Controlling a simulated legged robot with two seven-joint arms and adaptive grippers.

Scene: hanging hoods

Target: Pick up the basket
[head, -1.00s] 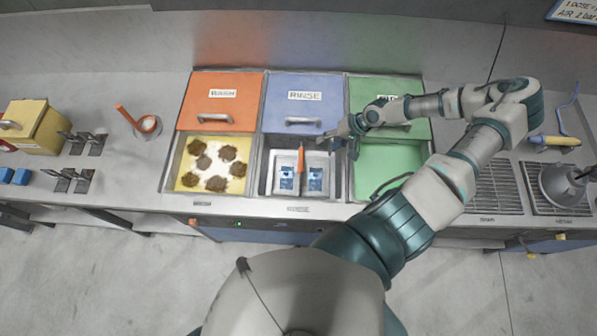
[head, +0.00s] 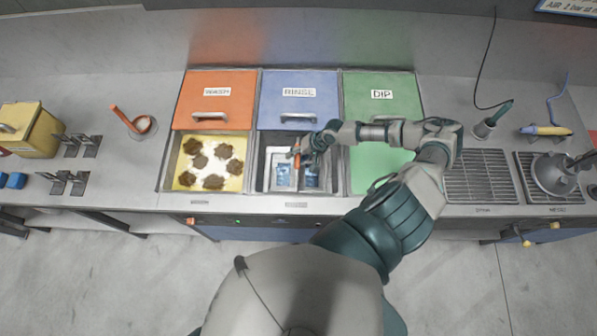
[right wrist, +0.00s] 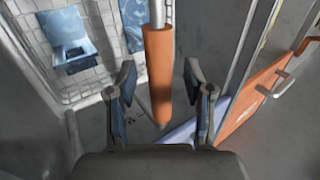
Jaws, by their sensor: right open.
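The basket (head: 297,183) is a pale wire-mesh one with blue-patterned contents. It sits in the rinse basin, under the blue lid marked RINSE. Its upright orange handle (head: 296,150) rises toward my right gripper (head: 308,153). In the right wrist view the right gripper (right wrist: 159,85) is open, with the orange handle (right wrist: 158,75) showing between its two fingers. I cannot tell whether either finger touches it. Part of the basket's mesh (right wrist: 35,60) shows there at upper left. My right forearm covers part of the basin's right side. My left gripper is not in view.
Left is the wash basin (head: 236,143) with brown clumps under an orange lid (head: 215,105). Right is the green dip basin (head: 376,163), partly behind my arm. Grates (head: 483,175) lie further right. A yellow box (head: 30,132) stands far left.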

